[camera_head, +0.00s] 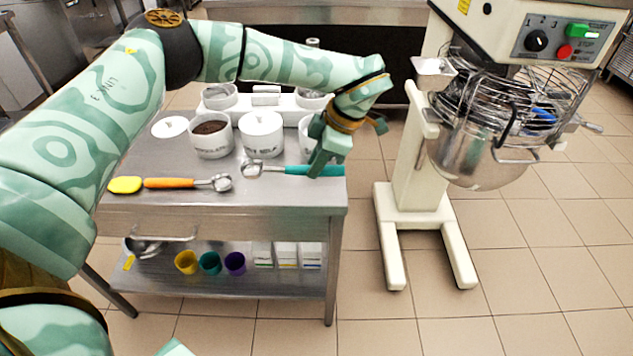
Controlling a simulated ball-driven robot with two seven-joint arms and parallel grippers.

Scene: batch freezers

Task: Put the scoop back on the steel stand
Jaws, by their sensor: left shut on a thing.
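A scoop with a teal handle (299,170) and a small metal bowl lies level at the front right of the steel stand's top (270,194). My left gripper (326,166) comes down from above and is shut on the handle near its right end. The metal bowl points left. I cannot tell whether the scoop touches the top or hangs just above it. A second scoop, with an orange handle (168,183), lies to its left on the top. My right gripper is not in view.
White tubs, one with brown powder (211,136) and one lidded (261,134), stand behind the scoops. Coloured cups (210,262) stand on the lower shelf. A mixer (420,180) stands at the right, with clear floor before it.

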